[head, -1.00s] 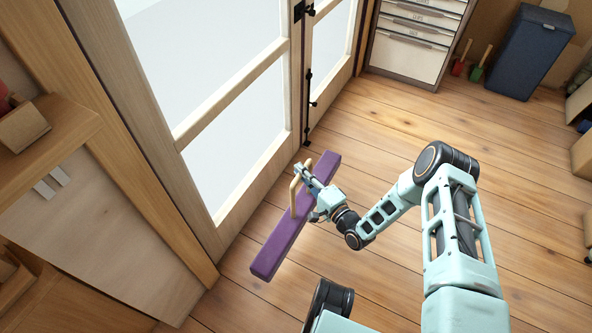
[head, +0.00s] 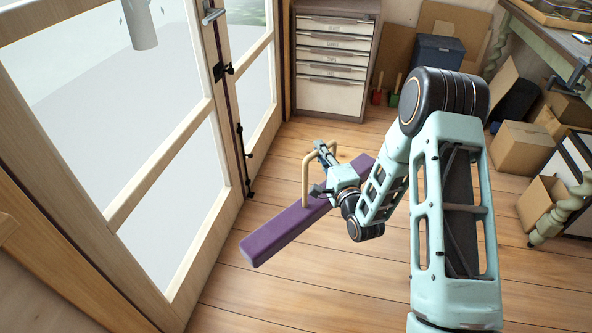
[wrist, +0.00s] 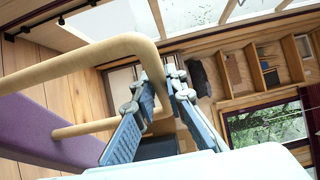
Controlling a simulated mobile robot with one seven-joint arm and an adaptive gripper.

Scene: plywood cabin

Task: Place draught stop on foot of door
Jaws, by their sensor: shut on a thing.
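The draught stop (head: 285,231) is a long purple bar with a pale wooden loop handle (head: 306,182). My gripper (head: 325,160) is shut on that handle, near the bar's far half. In the wrist view the handle (wrist: 108,50) passes between the fingers (wrist: 160,105), and the purple bar (wrist: 35,130) lies to the left. The glazed door (head: 160,187) stands to the left, its foot running along the floor. The bar is apart from the door foot, with floor showing between them, roughly along the door's direction. I cannot tell whether it touches the floor.
A drawer cabinet (head: 333,68) stands at the back, with a dark blue bin (head: 438,54) to its right. Cardboard boxes (head: 522,146) stand at the right. Black bolts (head: 239,140) show on the door edge. The plank floor (head: 270,290) in front is clear.

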